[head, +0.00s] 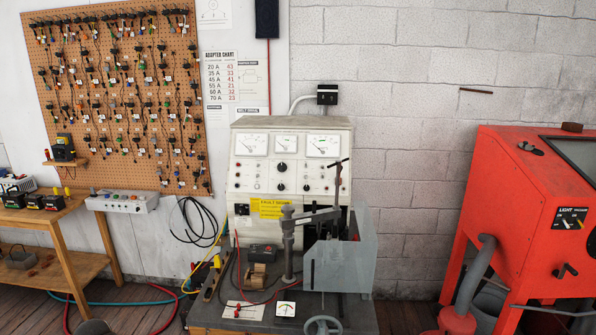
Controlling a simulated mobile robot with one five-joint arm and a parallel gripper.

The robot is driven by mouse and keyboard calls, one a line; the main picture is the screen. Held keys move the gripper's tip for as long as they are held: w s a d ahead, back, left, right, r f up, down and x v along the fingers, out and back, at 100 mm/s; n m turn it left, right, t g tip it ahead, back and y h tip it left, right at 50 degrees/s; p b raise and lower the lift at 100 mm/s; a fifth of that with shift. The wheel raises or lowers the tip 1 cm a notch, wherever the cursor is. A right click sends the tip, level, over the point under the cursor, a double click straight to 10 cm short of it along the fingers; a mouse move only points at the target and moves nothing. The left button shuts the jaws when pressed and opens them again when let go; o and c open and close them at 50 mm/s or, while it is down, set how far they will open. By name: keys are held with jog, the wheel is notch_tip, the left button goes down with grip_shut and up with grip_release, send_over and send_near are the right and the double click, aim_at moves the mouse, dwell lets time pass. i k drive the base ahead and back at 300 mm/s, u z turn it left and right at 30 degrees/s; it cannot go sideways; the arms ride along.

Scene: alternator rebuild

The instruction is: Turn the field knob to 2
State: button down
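A cream test bench cabinet (290,125) stands against the wall in the middle of the head view. Its front panel carries three dial meters, a larger black knob (282,167) at the centre and two more black knobs below it, one left (280,187) and one right (306,187). The labels and scale numbers are too small to read, so I cannot tell which is the field knob or where any pointer stands. A clamp (336,163) with a dark T-handle rises in front of the panel's right side. My gripper is not in view.
A grey post with a horizontal arm (288,230) and a clear guard (340,262) stand on the bench top before the panel. A handwheel (322,325) is at the front edge. A red cabinet (520,215) stands right, a wooden bench (55,230) left. Hoses lie on the floor.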

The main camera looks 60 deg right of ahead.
aim_at(282, 166)
jog(key=z, duration=0.25)
jog(key=i, duration=1)
jog(key=u, duration=0.05)
